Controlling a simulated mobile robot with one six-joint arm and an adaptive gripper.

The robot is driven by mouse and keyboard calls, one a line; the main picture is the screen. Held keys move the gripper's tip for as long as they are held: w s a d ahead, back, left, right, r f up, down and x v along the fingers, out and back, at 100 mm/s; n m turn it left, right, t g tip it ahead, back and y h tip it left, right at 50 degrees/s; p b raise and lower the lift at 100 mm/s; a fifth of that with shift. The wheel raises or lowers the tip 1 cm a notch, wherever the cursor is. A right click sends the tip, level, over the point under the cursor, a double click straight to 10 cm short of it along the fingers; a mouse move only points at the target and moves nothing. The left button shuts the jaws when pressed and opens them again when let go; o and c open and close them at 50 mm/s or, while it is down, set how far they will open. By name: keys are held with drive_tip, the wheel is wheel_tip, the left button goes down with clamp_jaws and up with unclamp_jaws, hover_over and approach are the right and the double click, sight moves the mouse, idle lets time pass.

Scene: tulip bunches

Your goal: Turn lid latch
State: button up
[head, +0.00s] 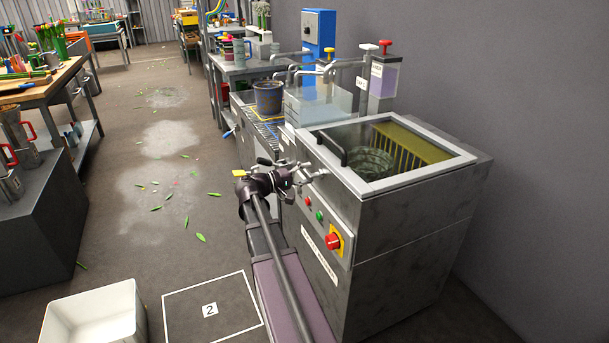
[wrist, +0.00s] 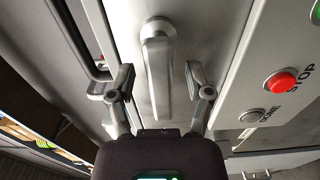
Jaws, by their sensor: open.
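The lid latch (wrist: 157,62) is a grey lever with a round pivot on a pale metal panel. In the wrist view it points down from the pivot toward my gripper. My gripper (wrist: 159,78) is open, with one finger on each side of the lever; gaps show on both sides. In the head view my gripper (head: 296,176) is at the upper front of the steel washer (head: 400,240), and the latch is hard to tell from the fingers there. The washer's lid (head: 440,149) has a light frame around a see-through window, and appears closed.
A red stop button (wrist: 281,82) and a grey button (wrist: 252,116) sit right of the latch in the wrist view. A dark bar handle (wrist: 75,45) is at left. A red knob (head: 333,240) is on the washer front. A white bin (head: 95,315) stands on the floor.

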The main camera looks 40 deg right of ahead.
drive_tip(key=v, duration=1.1)
drive_tip(key=shift+w+a, duration=0.2)
drive_tip(key=shift+a, duration=0.15)
idle(0.4)
drive_tip(key=s+a+f+n+t+y, duration=0.25)
drive_tip(key=a+f+y, duration=0.25)
drive_tip(key=a+f, duration=0.25)
drive_tip(key=s+a+f+n+t+y, duration=0.1)
drive_tip(key=a+f+t+y, duration=0.25)
drive_tip(key=a+f, duration=0.45)
drive_tip(key=s+a+f+y, duration=0.2)
drive_tip(key=a+y, duration=0.2)
drive_tip(key=a, duration=0.5)
drive_tip(key=s+a+f+y, duration=0.1)
drive_tip(key=a+y, duration=0.3)
drive_tip(key=a, duration=0.5)
wheel_tip(320, 180, up, 34)
drive_tip(key=p, duration=3.4)
drive_tip(key=shift+s+a+r+n+p, duration=0.2)
drive_tip(key=shift+s+a+n+p, duration=0.1)
drive_tip(key=shift+n, duration=0.15)
